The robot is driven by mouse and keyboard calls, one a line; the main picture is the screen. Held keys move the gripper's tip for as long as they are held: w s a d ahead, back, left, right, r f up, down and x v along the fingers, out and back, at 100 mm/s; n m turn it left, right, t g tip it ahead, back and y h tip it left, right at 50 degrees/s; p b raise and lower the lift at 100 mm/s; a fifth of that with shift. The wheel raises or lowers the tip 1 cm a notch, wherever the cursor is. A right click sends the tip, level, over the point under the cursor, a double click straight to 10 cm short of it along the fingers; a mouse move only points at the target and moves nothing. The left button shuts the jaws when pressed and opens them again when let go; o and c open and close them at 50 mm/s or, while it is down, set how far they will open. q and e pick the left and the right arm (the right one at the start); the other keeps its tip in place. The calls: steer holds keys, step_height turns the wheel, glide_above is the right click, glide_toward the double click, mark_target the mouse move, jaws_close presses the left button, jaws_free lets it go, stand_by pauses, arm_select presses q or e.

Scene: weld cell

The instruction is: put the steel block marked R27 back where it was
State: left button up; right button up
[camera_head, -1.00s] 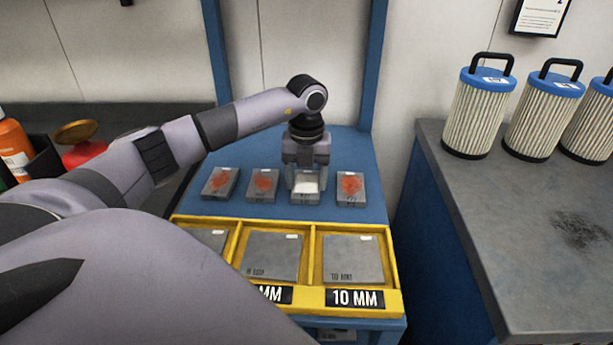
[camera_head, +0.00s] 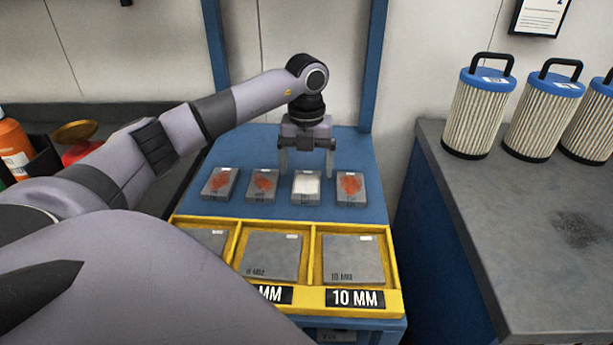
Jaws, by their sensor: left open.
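Several steel blocks stand in a row on the blue bench top. One block (camera_head: 306,188) has a white patch on top. The left block (camera_head: 220,183), its neighbour (camera_head: 262,185) and the right block (camera_head: 350,188) have orange-red patches. Their markings are too small to read, so I cannot tell which is R27. My left gripper (camera_head: 307,172) is open and empty, above and behind the white-patched block, its fingers apart and off it. My right gripper is not in view.
A yellow tray (camera_head: 310,228) with grey plates in compartments sits in front of the blocks, one labelled 10 MM. Filter cartridges (camera_head: 479,115) stand on the grey bench (camera_head: 480,225) at right. An orange bottle (camera_head: 14,150) is at far left.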

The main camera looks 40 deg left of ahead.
mark_target(307, 185)
arm_select(q)
step_height(307, 185, up, 8)
steer(key=shift+r, duration=0.2)
steer(key=shift+s, duration=0.1)
stand_by(0.6)
